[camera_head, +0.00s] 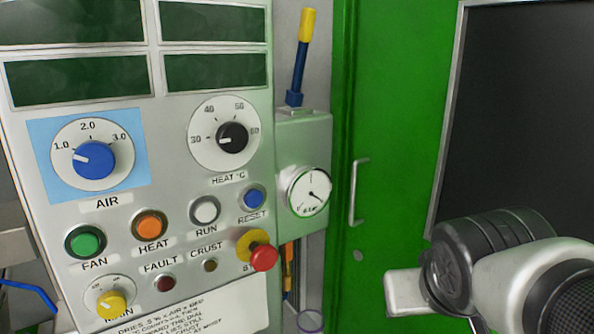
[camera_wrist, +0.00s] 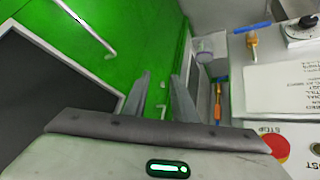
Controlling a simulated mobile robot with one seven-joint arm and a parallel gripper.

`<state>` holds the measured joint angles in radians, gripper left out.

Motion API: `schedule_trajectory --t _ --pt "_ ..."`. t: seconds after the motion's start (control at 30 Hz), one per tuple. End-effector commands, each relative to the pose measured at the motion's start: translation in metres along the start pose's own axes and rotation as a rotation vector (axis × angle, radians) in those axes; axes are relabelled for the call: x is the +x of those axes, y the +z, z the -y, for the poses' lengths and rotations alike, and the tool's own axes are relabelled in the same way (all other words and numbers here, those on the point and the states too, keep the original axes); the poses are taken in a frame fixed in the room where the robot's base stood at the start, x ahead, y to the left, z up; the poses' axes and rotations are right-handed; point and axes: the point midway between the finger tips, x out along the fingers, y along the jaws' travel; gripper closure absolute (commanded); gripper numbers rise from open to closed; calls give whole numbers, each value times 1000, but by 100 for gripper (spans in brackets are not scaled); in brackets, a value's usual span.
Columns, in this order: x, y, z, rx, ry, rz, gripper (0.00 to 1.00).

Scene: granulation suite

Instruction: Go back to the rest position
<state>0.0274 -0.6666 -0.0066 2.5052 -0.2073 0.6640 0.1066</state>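My gripper (camera_wrist: 161,82) shows in the wrist view with its two grey fingers apart and nothing between them. Behind the fingers are the green cabinet front and a narrow gap beside it. In the head view my arm (camera_head: 490,265) reaches in at the lower right, in front of the green door (camera_head: 390,150). It is to the right of the control panel (camera_head: 180,190) and apart from it. The fingers cannot be made out in the head view.
The panel carries a blue air knob (camera_head: 88,160), a black heat knob (camera_head: 232,137) and a red stop button (camera_head: 264,257). A gauge (camera_head: 309,191) and a yellow-tipped lever (camera_head: 300,55) stand beside it. A door handle (camera_head: 357,192) sticks out near my arm.

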Motion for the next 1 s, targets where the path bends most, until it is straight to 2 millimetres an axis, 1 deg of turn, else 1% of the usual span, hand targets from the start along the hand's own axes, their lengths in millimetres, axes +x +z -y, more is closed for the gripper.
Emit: schedule_trajectory --t 0.03,0.17,0.2,0.37,0.47,0.6,0.7,0.83,1.0 --pt "-11 13 11 9 -41 41 75" --pt "-36 47 43 14 -161 155 75" --pt "-53 30 38 15 -152 153 75" --pt "-84 5 31 16 -148 152 75" --pt "-108 -13 27 17 -147 152 75" --pt "-148 -44 20 17 -146 152 75" --pt "-171 -61 16 17 -146 152 75" --pt "-187 -73 13 17 -146 152 75" --pt "-191 -76 12 18 -146 152 75"
